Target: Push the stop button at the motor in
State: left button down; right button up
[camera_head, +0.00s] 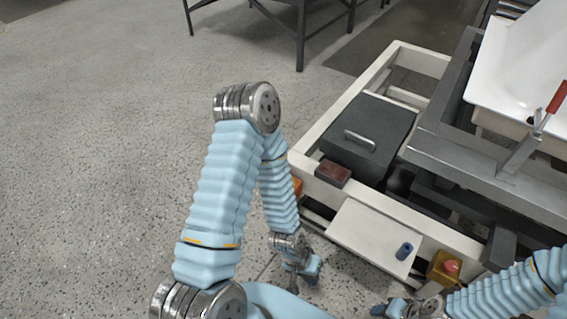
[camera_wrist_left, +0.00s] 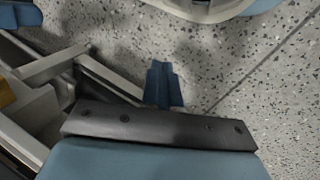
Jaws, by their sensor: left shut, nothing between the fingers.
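A yellow box (camera_head: 443,268) with a red stop button (camera_head: 452,266) sits on the near right part of the cream machine frame, beside my right forearm. A second orange-yellow piece (camera_head: 297,187) shows at the frame's left corner, partly hidden behind my left arm; no button can be made out on it. I cannot tell which is at the motor. My left gripper (camera_head: 307,270) points down in front of the frame, apart from both boxes. In the left wrist view its blue fingers (camera_wrist_left: 162,85) are shut and empty above the floor. My right gripper (camera_head: 388,309) is at the bottom edge, its fingers unclear.
The cream frame (camera_head: 330,201) carries a dark lidded box (camera_head: 365,135) with a handle and a white panel (camera_head: 363,237) with a dark blue knob (camera_head: 404,251). A white tub shell (camera_head: 510,65) stands at the right. The speckled floor (camera_head: 90,150) at the left is free.

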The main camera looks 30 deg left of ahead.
pick_arm(q)
jog(key=w+a+r+n+y+p, duration=0.1)
jog(key=w+a+r+n, duration=0.3)
jog(key=w+a, duration=0.3)
jog(key=w+a+r+n+y, duration=0.25)
jog(key=w+a+r, duration=0.2)
jog(key=w, duration=0.35)
jog(key=w+a+r+n, duration=0.3)
jog(key=a+r+n, duration=0.1)
jog(key=r, duration=0.5)
jog(key=w+a+r+n+p, duration=0.1)
jog(key=w+a+r+n, duration=0.3)
jog(key=r, duration=0.5)
jog(key=shift+a+r+n+g+y, duration=0.35)
jog(key=shift+a+r+n+g, duration=0.1)
jog(key=shift+a, duration=0.45)
jog(key=shift+f, duration=0.15)
notch_tip(320, 180, down, 14)
